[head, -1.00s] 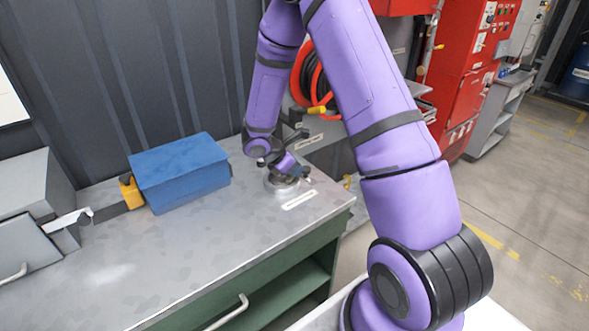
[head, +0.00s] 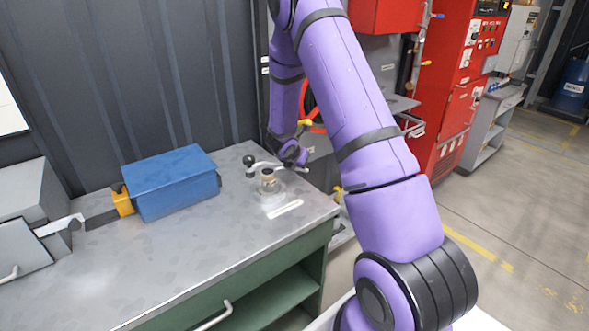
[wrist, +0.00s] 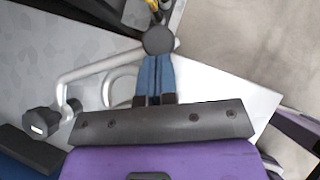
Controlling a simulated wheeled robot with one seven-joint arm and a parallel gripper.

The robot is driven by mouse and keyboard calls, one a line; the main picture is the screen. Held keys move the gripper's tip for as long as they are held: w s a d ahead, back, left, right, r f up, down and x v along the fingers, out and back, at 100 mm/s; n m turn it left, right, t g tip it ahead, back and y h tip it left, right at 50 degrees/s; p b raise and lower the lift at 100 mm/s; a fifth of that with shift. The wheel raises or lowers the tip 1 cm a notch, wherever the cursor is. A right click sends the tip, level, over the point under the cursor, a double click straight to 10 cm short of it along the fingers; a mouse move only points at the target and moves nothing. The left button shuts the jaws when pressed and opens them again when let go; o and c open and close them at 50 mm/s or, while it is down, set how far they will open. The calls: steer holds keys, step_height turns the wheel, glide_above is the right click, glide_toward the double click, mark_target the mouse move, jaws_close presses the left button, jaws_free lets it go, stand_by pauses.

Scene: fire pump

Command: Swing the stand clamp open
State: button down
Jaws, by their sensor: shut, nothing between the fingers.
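The stand clamp (head: 268,181) sits on the grey bench top near its right end, a short round post on a round base. A silver bent bar (head: 280,165) with dark knobs crosses above it. In the wrist view the bar (wrist: 95,70) runs from a round black knob (wrist: 158,41) to a black faceted knob (wrist: 42,121) at left. My gripper (wrist: 155,58) is shut and empty, its blue fingertips against or just beside the round knob; I cannot tell if they touch. In the head view the fingers are too small to make out.
A blue box (head: 175,183) with a yellow end lies on the bench (head: 120,265) left of the clamp. A white label strip (head: 285,208) lies in front of the clamp. A dark ribbed wall stands behind. Red cabinets (head: 460,80) stand beyond, at right.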

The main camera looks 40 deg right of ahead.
steer(key=shift+w+d, duration=1.7)
steer(key=shift+d+r, duration=0.1)
